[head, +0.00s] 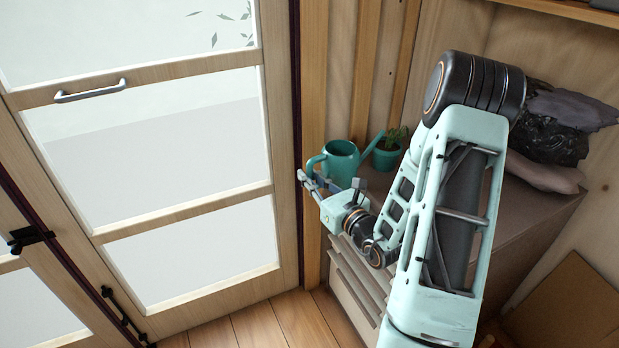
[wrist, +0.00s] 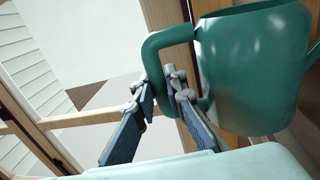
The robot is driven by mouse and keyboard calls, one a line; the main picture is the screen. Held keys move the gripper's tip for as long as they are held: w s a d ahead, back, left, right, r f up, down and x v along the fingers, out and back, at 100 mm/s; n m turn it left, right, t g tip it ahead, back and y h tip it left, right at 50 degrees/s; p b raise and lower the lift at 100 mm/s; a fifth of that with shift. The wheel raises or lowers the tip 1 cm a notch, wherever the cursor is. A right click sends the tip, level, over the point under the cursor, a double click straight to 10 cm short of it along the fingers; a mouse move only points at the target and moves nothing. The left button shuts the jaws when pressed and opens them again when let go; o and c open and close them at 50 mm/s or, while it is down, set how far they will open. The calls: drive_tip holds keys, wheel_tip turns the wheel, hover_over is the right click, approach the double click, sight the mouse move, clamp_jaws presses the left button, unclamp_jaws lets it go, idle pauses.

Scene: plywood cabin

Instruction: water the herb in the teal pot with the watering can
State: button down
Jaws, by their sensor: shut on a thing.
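The teal watering can (head: 341,165) is at the left end of the cabinet top in the head view. Its spout points up and right, with the tip close to the herb. My gripper (head: 309,181) is at the can's left side, shut on its handle. In the wrist view the fingers (wrist: 159,88) are on either side of the handle, and the can body (wrist: 250,70) fills the upper right. The can looks about upright; whether its base touches the cabinet is hidden by my arm. The teal pot (head: 385,159) holds a green herb (head: 397,136) right of the can, partly behind my arm.
The wooden cabinet (head: 545,205) has drawers on its front. Dark and pinkish cloth bundles (head: 550,130) lie at its right end. A glazed door (head: 150,150) stands close on the left. A cardboard panel (head: 570,305) leans at lower right. Wooden floor shows below.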

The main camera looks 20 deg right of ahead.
sight(308, 163)
drive_tip(key=shift+r, duration=0.25)
drive_tip(key=r+p, duration=0.1)
drive_tip(key=p, duration=0.1)
drive_tip(key=r+m+p, duration=0.1)
drive_tip(key=r, duration=0.1)
drive_tip(key=r+m+p, duration=0.1)
drive_tip(key=p, duration=0.1)
drive_tip(key=shift+a+r+p, duration=0.15)
drive_tip(key=shift+a+p, duration=0.15)
drive_tip(key=shift+a, duration=0.05)
wheel_tip(308, 163, up, 3)
drive_tip(key=m+p, duration=0.1)
drive_tip(key=p, duration=0.3)
drive_tip(key=shift+r+m, duration=0.15)
drive_tip(key=shift+m, duration=0.25)
drive_tip(key=shift+d+r, duration=0.1)
drive_tip(key=shift+r, duration=0.1)
drive_tip(key=shift+f, duration=0.1)
drive_tip(key=shift+f, duration=0.3)
drive_tip(key=shift+d+r+m+p, duration=0.2)
drive_tip(key=shift+r+m+p, duration=0.6)
drive_tip(key=shift+r+p, duration=0.95)
idle(1.6)
drive_tip(key=shift+f, duration=0.25)
